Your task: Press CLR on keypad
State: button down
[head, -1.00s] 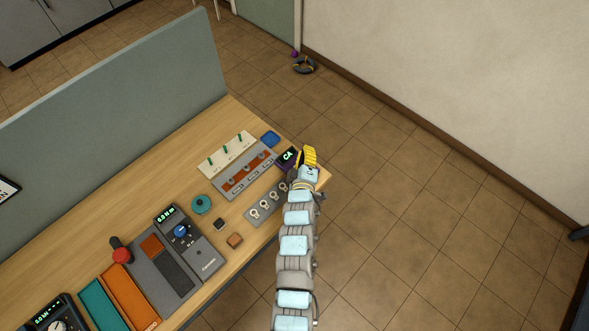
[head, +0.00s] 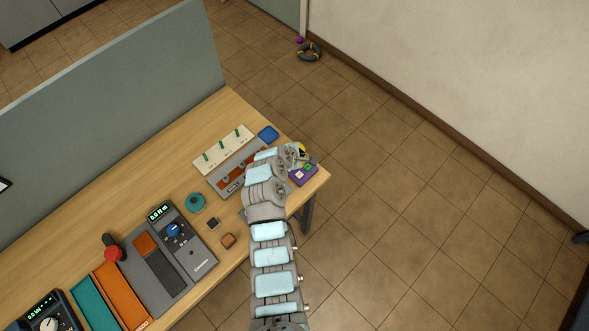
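The keypad looks to be the purple device (head: 303,175) at the far right corner of the wooden table. Part of it shows, with a small green patch and a light key. Its display and the CLR key cannot be made out. My gripper (head: 301,151) is at the keypad's far left edge, at the end of my arm. It is small and largely hidden by my wrist, so its fingers and any contact with the keypad cannot be told.
A teal round item (head: 195,203), an orange-brown block (head: 228,240) and a grey instrument (head: 168,256) lie nearer. A partition (head: 110,100) edges the table.

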jog(key=shift+s+g, duration=0.2)
jog(key=shift+g, duration=0.1)
jog(key=shift+f, duration=0.2)
jog(key=b, duration=0.6)
send_over(304, 168)
jog(key=s+a, duration=0.1)
jog(key=s, duration=0.1)
jog(key=f, duration=0.6)
jog(key=shift+w+a+f, duration=0.15)
jog(key=shift+a+f, duration=0.05)
jog(key=shift+f, duration=1.1)
jog(key=shift+f, duration=0.1)
jog(key=shift+f, duration=0.3)
